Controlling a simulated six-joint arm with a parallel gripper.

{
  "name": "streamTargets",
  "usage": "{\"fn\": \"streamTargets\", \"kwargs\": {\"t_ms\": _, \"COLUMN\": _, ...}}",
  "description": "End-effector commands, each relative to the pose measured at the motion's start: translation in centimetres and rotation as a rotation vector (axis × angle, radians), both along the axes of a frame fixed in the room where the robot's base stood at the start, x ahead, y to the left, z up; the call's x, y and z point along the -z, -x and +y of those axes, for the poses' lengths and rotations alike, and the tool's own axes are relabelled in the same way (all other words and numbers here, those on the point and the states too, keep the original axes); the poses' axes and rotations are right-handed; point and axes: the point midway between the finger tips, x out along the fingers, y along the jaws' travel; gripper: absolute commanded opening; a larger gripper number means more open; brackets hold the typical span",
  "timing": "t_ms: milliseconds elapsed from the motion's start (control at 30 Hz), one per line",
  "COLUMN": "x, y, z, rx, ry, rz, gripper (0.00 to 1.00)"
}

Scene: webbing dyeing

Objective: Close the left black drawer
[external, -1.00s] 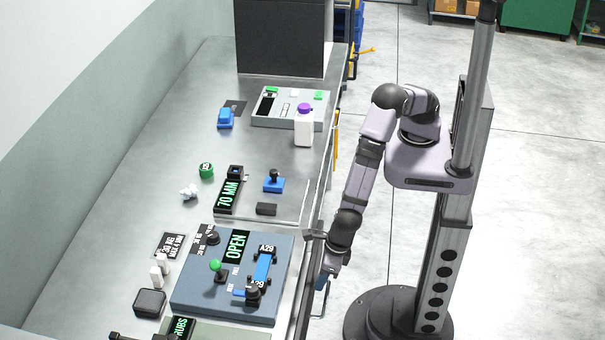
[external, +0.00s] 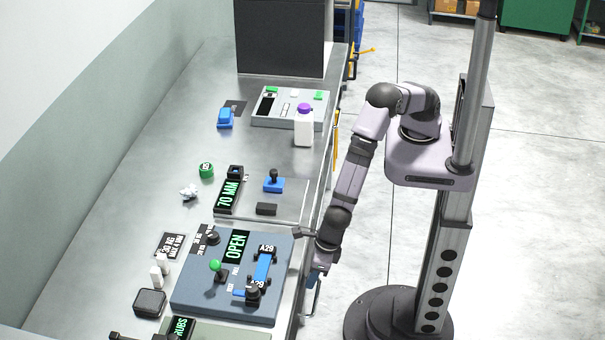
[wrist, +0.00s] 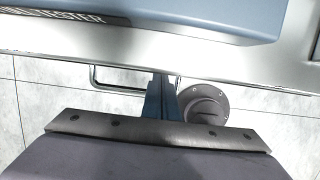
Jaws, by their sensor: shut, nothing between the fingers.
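My gripper (wrist: 162,97) shows in the wrist view as narrow blue fingers, shut with nothing between them, against the bench's front edge. In the external view my gripper (external: 315,276) is low at the right front edge of the bench, its tip partly hidden by my wrist. A metal bar handle (wrist: 118,88) shows below the bench edge, just left of the fingers in the wrist view. I cannot tell whether the fingers touch it. The black drawer's face is not clearly visible; the bench top and my arm hide that area.
The steel bench top (external: 140,165) holds a blue-grey control panel (external: 190,290) near my gripper. A round grey disc (wrist: 205,108) shows right of the fingers.

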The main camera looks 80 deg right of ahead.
Motion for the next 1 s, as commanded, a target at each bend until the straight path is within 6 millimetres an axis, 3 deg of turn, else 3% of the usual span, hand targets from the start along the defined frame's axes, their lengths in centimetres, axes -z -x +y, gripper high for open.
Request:
{"fn": "streamTargets", "kwargs": {"t_ms": 600, "x": -7.5, "y": 1.8, "z": 0.0, "rx": -0.001, "ry": 0.0, "rz": 0.0, "gripper": 0.0}}
{"fn": "streamTargets", "kwargs": {"t_ms": 800, "x": -9.0, "y": 2.2, "z": 0.0, "rx": -0.001, "ry": 0.0, "rz": 0.0, "gripper": 0.0}}
{"fn": "streamTargets", "kwargs": {"t_ms": 1000, "x": -9.3, "y": 2.3, "z": 0.0, "rx": -0.001, "ry": 0.0, "rz": 0.0, "gripper": 0.0}}
